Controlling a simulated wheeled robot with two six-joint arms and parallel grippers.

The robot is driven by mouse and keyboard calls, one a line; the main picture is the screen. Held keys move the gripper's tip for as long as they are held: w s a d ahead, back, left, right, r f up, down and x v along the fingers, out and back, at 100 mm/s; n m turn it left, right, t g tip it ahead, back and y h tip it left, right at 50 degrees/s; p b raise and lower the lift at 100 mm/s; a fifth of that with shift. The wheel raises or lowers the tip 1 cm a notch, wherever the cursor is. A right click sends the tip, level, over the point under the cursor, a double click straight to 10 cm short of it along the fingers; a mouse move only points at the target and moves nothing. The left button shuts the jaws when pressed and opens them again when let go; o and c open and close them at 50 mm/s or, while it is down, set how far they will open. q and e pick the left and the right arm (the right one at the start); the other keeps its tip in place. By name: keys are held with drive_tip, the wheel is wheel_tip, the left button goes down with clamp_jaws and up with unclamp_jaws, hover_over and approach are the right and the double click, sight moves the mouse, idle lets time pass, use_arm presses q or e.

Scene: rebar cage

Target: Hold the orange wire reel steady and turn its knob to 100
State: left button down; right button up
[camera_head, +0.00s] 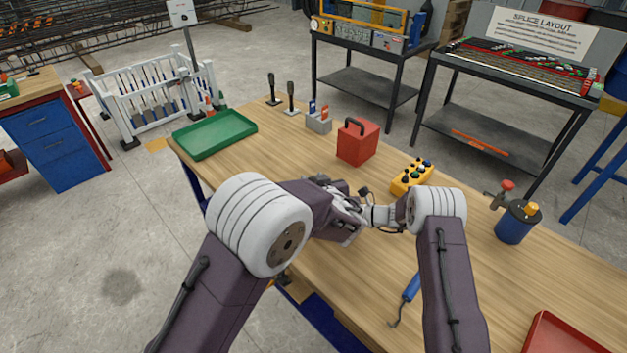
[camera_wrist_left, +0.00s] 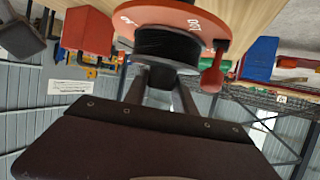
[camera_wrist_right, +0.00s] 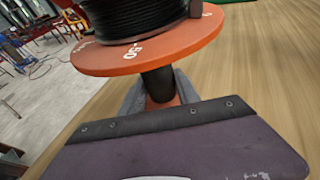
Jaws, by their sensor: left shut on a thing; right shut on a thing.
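The orange wire reel shows in the left wrist view (camera_wrist_left: 205,25) as an orange disc beside a black wire coil (camera_wrist_left: 165,47). A small red handle (camera_wrist_left: 212,76) sticks out from it. My left gripper (camera_wrist_left: 160,80) is shut on the reel's dark middle part. In the right wrist view the orange disc (camera_wrist_right: 150,50) bears white marks, one like "50". My right gripper (camera_wrist_right: 158,95) is shut on a dark round knob (camera_wrist_right: 157,82) at the disc's face. In the head view my left gripper (camera_head: 350,212) and right gripper (camera_head: 378,216) meet closely, and my arms hide the reel.
A red box (camera_head: 358,142), a yellow button box (camera_head: 412,176) and a grey holder (camera_head: 318,122) stand just beyond my grippers. A green tray (camera_head: 215,134) is far left. A blue canister (camera_head: 515,226), a blue-handled hook (camera_head: 408,293) and a red tray (camera_head: 562,335) are at right.

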use_arm(q)
drive_tip(key=m+h, duration=0.3)
drive_tip(key=h, duration=0.1)
drive_tip(key=shift+a+r+m+h, duration=0.1)
drive_tip(key=shift+m+h, duration=0.2)
drive_tip(key=shift+m, duration=0.1)
drive_tip(key=shift+m+h, duration=0.3)
drive_tip(key=c, duration=1)
unclamp_jaws()
drive_tip(key=v, duration=1.2)
